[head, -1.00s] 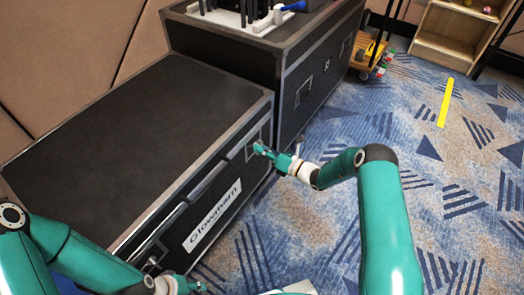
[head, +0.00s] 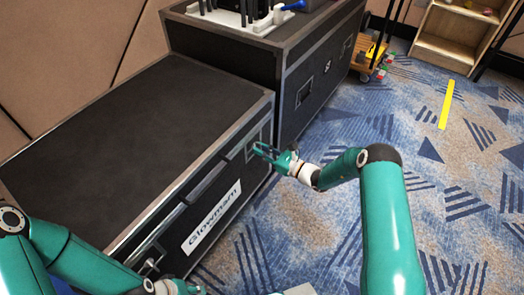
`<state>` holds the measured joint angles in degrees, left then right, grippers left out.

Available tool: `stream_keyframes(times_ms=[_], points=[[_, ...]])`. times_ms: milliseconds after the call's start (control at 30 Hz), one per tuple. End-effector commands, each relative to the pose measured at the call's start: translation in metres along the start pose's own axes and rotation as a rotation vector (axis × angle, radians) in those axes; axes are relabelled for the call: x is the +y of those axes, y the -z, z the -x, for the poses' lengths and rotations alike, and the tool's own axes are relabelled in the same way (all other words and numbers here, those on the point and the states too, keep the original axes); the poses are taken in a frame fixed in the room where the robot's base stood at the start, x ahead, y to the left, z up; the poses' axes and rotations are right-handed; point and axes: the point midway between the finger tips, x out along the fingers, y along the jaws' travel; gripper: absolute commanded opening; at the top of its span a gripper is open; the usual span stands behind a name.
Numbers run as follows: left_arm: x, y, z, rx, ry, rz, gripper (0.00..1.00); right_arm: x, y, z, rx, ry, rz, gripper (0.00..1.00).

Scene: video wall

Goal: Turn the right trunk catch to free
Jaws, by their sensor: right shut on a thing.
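The black trunk (head: 110,130) with metal edges and a white "Glowmam" label (head: 212,217) stands at the left, its lid down. The right trunk catch sits in a recessed plate (head: 252,148) at the right end of its front. My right gripper (head: 262,151) reaches it from the right and is shut on the catch; its fingers mostly hide the catch, so I cannot tell its angle. The left catch (head: 150,263) shows near the front's left end. My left gripper (head: 196,289) is low by the trunk front, partly cut off by the picture's edge.
A taller black case (head: 310,85) stands behind the trunk, bearing a white rack (head: 240,18). A wooden cart (head: 368,58) and a shelf (head: 450,45) stand farther back. The patterned carpet is open at right, with a yellow strip (head: 446,105).

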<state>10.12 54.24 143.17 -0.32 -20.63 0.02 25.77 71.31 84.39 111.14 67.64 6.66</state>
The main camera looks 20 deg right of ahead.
Motion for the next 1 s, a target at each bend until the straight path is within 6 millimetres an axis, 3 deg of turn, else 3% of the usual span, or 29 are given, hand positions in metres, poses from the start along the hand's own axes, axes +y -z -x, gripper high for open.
stream_keyframes(times_ms=[400,433,533,1000], points=[[-0.0002,0.0000,-0.0006,0.000,0.000,0.000,0.40,0.0042,0.0024,-0.0031,0.006,-0.008,0.010,0.00],[-0.0002,0.0000,-0.0006,0.000,0.000,0.000,0.40,0.0042,0.0023,-0.0031,0.006,-0.008,0.010,0.18],[-0.0002,0.0000,-0.0005,0.000,0.000,0.000,0.40,0.0042,0.0022,-0.0030,0.006,-0.008,0.009,0.32],[0.0001,0.0001,0.0002,0.000,0.000,0.000,0.40,0.0011,0.0007,0.0004,0.002,-0.002,0.008,0.32]])
